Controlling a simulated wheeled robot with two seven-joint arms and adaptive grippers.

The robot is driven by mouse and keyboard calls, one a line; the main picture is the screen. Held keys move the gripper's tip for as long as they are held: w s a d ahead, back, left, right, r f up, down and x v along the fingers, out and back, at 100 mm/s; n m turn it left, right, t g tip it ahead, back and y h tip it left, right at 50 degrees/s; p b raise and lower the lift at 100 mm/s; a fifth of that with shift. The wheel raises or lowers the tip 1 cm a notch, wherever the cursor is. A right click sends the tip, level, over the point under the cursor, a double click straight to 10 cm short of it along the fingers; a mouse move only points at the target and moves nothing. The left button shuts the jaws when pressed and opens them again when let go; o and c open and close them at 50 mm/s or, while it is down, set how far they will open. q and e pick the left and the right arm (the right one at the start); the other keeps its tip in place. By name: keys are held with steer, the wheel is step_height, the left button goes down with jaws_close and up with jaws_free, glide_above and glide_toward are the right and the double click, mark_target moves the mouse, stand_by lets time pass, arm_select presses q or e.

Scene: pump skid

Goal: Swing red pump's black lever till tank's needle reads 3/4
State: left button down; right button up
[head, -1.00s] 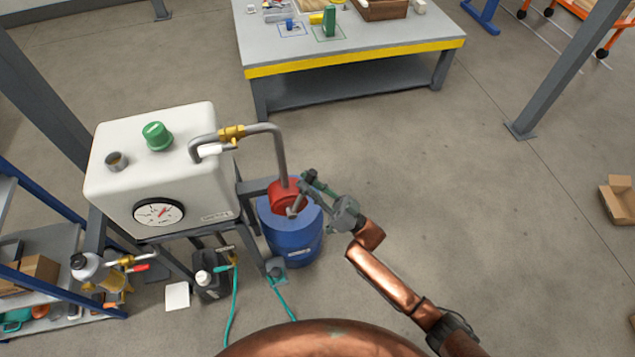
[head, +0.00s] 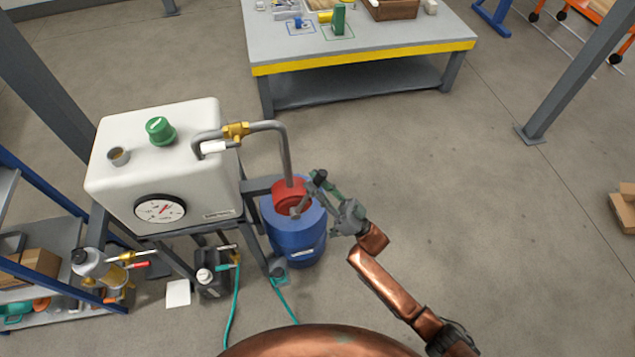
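The red pump (head: 289,196) sits on top of a blue drum (head: 297,238), right of the white tank (head: 168,165). The pump's lever, with a dark end (head: 320,176), slants up and to the right. My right gripper (head: 316,195) is at the lever, its fingers overlapping it in the head view. They are too small and overlapped to tell whether they are shut on it. The tank's round dial (head: 160,209) faces me, its red needle pointing up and to the right. The exact reading is too small to make out. My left gripper is not in view.
A grey pipe (head: 284,145) with a brass valve (head: 236,131) joins pump and tank. A black canister (head: 211,281) and green hoses lie below. A shelf (head: 60,262) stands left, a workbench (head: 350,60) behind. The floor to the right is mostly clear.

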steer(key=shift+o, duration=1.2)
steer(key=shift+d, duration=0.1)
steer(key=v, duration=1.2)
